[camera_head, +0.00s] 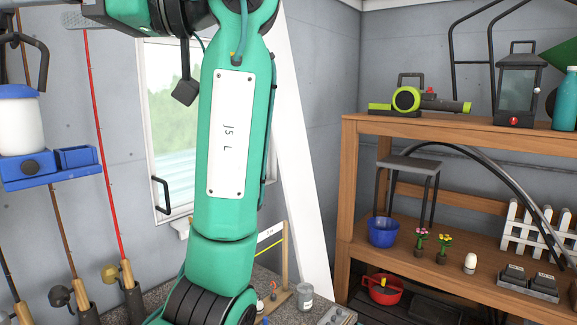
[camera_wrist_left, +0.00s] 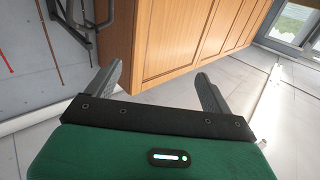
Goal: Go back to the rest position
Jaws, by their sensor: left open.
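My left arm, green with a white plate, rises through the middle of the head view and hides part of the window and counter. Its gripper is outside the head view. In the left wrist view my left gripper (camera_wrist_left: 158,88) shows two dark grey fingers spread wide apart with nothing between them. Beyond the fingers are a wooden cabinet (camera_wrist_left: 180,40) and pale floor (camera_wrist_left: 285,120). My right gripper is in neither view.
A wooden shelf unit (camera_head: 440,130) on the right holds a lantern (camera_head: 517,85), a blue bowl (camera_head: 382,231) and a red pot (camera_head: 383,290). Fishing rods (camera_head: 103,170) lean at the left wall. A window (camera_head: 170,130) and a counter with a grey jar (camera_head: 305,297) are behind my arm.

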